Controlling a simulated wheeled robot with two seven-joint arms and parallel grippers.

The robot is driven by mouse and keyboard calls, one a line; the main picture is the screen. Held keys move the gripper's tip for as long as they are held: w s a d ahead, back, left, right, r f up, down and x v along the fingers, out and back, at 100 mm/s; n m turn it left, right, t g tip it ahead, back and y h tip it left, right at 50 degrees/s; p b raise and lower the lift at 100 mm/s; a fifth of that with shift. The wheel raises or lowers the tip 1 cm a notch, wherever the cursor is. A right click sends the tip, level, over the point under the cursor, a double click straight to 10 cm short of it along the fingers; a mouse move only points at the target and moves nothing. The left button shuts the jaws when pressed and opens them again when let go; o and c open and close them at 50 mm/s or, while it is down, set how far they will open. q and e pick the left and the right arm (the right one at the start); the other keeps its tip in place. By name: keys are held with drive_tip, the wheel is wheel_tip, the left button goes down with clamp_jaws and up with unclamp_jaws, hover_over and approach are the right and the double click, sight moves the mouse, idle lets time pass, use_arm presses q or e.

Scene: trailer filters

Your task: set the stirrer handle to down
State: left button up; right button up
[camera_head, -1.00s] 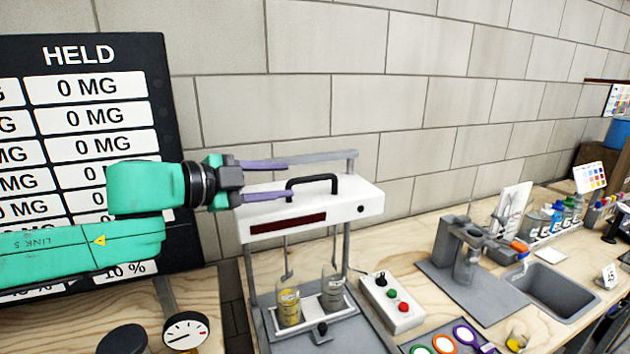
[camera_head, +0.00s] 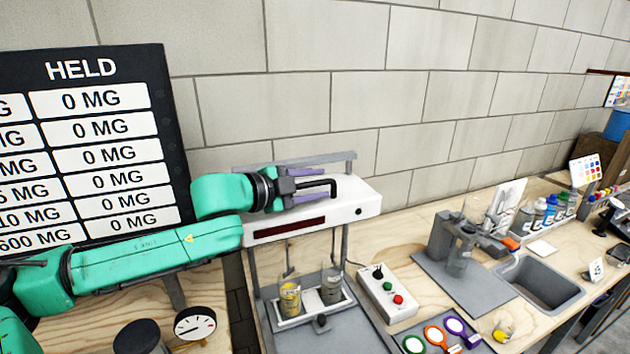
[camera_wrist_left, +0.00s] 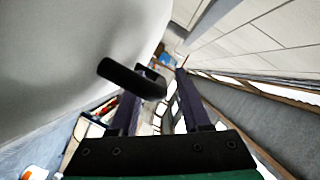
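The stirrer has a white head (camera_head: 358,208) on a grey frame, raised above two glass beakers. The beakers (camera_head: 290,300) (camera_head: 331,287) stand on its base, one with yellowish content. The black bar handle (camera_head: 333,184) is on top of the head; it also shows in the left wrist view (camera_wrist_left: 122,74). My left gripper (camera_head: 328,184) is at the handle, its two purple fingers apart, one on the far side and one on the near side. In the left wrist view (camera_wrist_left: 168,78) the handle's bent end reaches into the gap between the fingers. Contact cannot be told. My right gripper is out of view.
A control box (camera_head: 388,294) with a knob and buttons sits right of the stirrer. A grey stand (camera_head: 470,270) and a sink (camera_head: 540,288) lie further right. A dark board (camera_head: 100,140) stands behind my left arm. A gauge (camera_head: 195,326) is at the front left.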

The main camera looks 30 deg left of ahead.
use_arm(q)
clamp_jaws()
idle(1.3)
